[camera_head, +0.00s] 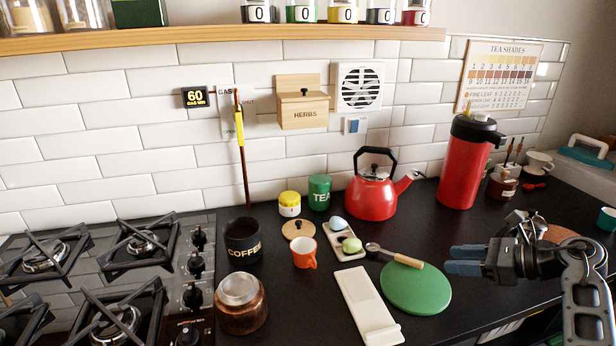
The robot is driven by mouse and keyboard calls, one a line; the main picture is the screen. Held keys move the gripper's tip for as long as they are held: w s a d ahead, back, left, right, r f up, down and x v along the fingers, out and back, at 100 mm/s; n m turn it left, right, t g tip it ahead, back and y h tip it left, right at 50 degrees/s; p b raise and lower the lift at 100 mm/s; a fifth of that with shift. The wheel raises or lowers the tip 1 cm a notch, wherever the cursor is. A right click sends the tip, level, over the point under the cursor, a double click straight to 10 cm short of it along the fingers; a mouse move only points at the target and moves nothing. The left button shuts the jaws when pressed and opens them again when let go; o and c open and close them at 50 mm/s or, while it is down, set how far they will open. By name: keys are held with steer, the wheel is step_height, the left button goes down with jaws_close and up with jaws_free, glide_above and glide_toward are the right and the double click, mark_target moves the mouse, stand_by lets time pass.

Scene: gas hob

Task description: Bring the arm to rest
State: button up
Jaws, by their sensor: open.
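My gripper (466,260) is at the right of the head camera view, above the black counter (300,325). Its two blue-grey fingertips point left and are apart, with nothing between them. The fingertips are just right of the round green board (415,288) in the picture. My arm reaches in from the lower right and hides part of the counter behind it.
A red kettle (371,196) and a tall red flask (465,165) stand at the back. A wooden-handled scoop (395,256), white tray (367,306), orange cup (304,252) and COFFEE canister (243,242) are left of my gripper. The gas hob (180,275) is far left.

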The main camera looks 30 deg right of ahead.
steer(key=a+t, duration=0.1)
steer(key=a, duration=0.3)
steer(key=w+a+m+t+y, duration=0.1)
steer(key=a, duration=0.3)
steer(key=w+a+m+y, duration=0.1)
steer(key=a, duration=0.4)
steer(key=shift+w+a+r+t, duration=0.1)
steer(key=shift+w+r+t, duration=0.05)
steer(key=shift+r+t, duration=0.25)
steer(key=s+a+r+m+t+y, duration=0.1)
steer(key=s+a+r+m+t, duration=0.15)
steer(key=a+m, duration=0.35)
steer(key=s+a+r+m+t, duration=0.2)
steer(key=s+a+m+t, duration=0.1)
steer(key=a, duration=0.6)
steer(key=s+a+m+g+h, duration=0.2)
steer(key=s+m+h, duration=0.2)
steer(key=s+m, duration=0.8)
steer(key=s+a+m+g+h, duration=0.3)
steer(key=s+m, duration=0.9)
steer(key=m, duration=0.5)
steer(key=shift+s+r+m+h, duration=0.2)
steer(key=shift+s+m+h, duration=0.1)
steer(key=shift+h, duration=0.2)
